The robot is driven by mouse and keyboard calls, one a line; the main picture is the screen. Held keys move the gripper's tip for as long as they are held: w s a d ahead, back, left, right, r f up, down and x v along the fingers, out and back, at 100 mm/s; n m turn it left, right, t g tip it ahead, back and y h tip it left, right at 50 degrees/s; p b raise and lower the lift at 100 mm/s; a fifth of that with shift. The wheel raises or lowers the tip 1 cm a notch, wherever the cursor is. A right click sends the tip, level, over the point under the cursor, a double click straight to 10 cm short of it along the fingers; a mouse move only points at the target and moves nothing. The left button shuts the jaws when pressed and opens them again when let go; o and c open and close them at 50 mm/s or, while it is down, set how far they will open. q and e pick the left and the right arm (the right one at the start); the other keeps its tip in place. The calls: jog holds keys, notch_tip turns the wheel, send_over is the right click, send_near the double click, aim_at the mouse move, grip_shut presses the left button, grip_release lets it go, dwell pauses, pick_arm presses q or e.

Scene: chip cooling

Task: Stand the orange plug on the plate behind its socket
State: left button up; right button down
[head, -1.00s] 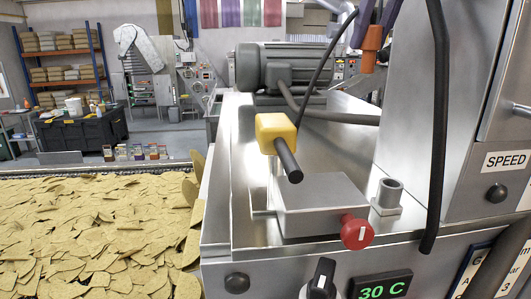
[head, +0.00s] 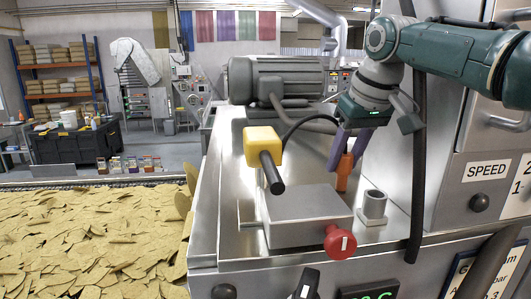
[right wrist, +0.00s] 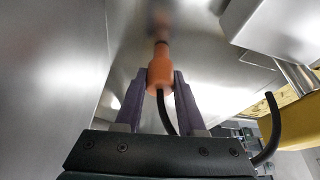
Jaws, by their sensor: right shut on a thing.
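The orange plug (head: 345,170) is upright between the purple fingers of my right gripper (head: 350,142), which is shut on it. Its lower end is very close to the metal plate (head: 312,172), behind and left of the grey round socket (head: 374,206); I cannot tell whether it touches. The right wrist view also shows the plug (right wrist: 159,72) between both fingers (right wrist: 158,85), with a black cable (right wrist: 167,114) from it. The socket cannot be made out clearly there. My left gripper is not in view.
A grey box with a red knob (head: 340,242) stands left of the socket. A yellow block with a black rod (head: 262,142) rises behind that box. A tall steel cabinet (head: 488,140) and a hanging black cable (head: 418,190) bound the right side. A grey motor (head: 280,80) is at the back.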

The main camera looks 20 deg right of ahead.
jog(key=shift+f, duration=0.2)
jog(key=c, duration=0.5)
grip_release()
